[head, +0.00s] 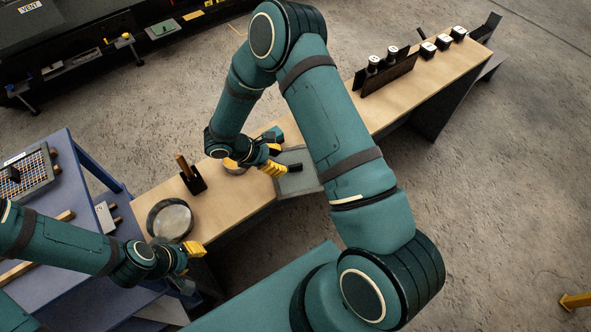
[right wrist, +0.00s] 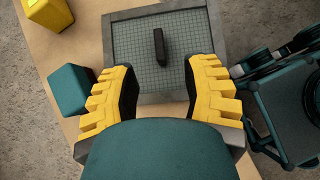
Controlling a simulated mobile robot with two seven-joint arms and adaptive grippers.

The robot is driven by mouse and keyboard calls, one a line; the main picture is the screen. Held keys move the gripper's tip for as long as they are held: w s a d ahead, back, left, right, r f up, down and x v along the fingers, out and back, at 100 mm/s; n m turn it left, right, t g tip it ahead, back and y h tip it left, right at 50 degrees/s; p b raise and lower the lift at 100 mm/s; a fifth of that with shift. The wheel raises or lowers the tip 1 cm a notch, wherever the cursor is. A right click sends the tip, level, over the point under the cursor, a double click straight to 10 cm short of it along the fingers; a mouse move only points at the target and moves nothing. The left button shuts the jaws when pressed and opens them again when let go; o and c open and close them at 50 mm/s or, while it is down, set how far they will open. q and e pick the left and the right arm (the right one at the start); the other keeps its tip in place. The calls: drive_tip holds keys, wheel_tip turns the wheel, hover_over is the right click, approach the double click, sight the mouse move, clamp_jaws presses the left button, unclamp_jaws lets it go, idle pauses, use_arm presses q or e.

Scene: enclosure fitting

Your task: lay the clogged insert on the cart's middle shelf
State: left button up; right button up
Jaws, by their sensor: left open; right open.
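A grey framed mesh panel with a black bar handle, likely the clogged insert (right wrist: 191,112), lies on the wooden bench in the right wrist view. It also shows in the head view (head: 296,184), partly hidden by my right arm. My right gripper (right wrist: 163,92) is open above it, its yellow fingers apart and the handle beyond the fingertips, not between them. In the head view the right gripper (head: 275,160) is beside the handle. My left gripper (head: 190,258) is open and empty near the blue cart (head: 85,226). Which cart surface is the middle shelf is unclear.
Another gridded panel (head: 30,176) lies on the cart. A round dish (head: 171,221) and a dark holder with a wooden-handled item (head: 191,177) stand on the bench (head: 228,196). A dark rack (head: 386,76) is toward the far end. A teal block (right wrist: 70,90) is beside the gripper.

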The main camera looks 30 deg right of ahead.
sight(294, 165)
drive_tip(key=shift+b+x, duration=0.45)
drive_tip(key=shift+x, duration=3.15)
drive_tip(key=shift+r, duration=0.1)
clamp_jaws()
